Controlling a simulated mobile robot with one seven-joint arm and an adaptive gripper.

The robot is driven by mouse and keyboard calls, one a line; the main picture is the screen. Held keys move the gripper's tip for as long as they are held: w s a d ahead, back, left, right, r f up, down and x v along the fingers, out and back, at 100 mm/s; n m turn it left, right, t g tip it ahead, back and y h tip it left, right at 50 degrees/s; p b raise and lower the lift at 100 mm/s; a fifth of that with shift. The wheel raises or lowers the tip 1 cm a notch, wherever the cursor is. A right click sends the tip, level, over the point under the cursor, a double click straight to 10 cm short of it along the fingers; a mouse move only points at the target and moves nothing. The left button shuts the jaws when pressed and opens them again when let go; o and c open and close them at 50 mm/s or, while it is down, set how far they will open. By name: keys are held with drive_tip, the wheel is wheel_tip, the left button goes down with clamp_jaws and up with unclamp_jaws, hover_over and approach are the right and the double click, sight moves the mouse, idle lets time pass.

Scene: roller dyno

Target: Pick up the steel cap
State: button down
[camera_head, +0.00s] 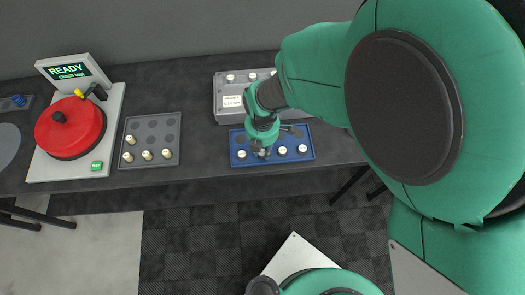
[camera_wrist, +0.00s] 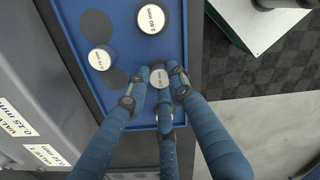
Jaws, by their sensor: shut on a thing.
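My gripper (camera_head: 263,153) is low over the blue tray (camera_head: 235,161) on the dark bench. In the wrist view its three blue fingers (camera_wrist: 158,84) are closed around a small round steel cap (camera_wrist: 160,77) with a pale labelled top. The print on that top is too small to read. The fingers hide most of the cap's sides, and I cannot tell whether it still touches the tray. Other pale-topped caps stand in the same tray, including a larger one (camera_wrist: 151,18) and one on the left (camera_wrist: 101,58) in the wrist view.
A grey case (camera_head: 228,110) with labels stands behind the blue tray. To the left are a grey tray (camera_head: 166,134) with several small pieces and a tester with a red disc (camera_head: 82,128) and a "READY" screen (camera_head: 70,71). Bare bench lies between the trays.

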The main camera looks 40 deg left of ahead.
sight(262, 152)
drive_tip(key=shift+r, duration=0.2)
drive_tip(key=shift+r, duration=0.55)
wheel_tip(262, 152, up, 2)
drive_tip(key=shift+r+p, duration=0.2)
drive_tip(key=shift+p, duration=0.25)
drive_tip(key=s+d, duration=0.4)
drive_tip(key=d, duration=0.2)
drive_tip(key=s+d+r+p, duration=0.1)
drive_tip(key=s+d, duration=0.3)
drive_tip(key=d, duration=0.3)
drive_tip(key=shift+s+d, duration=0.25)
drive_tip(key=shift+s, duration=0.05)
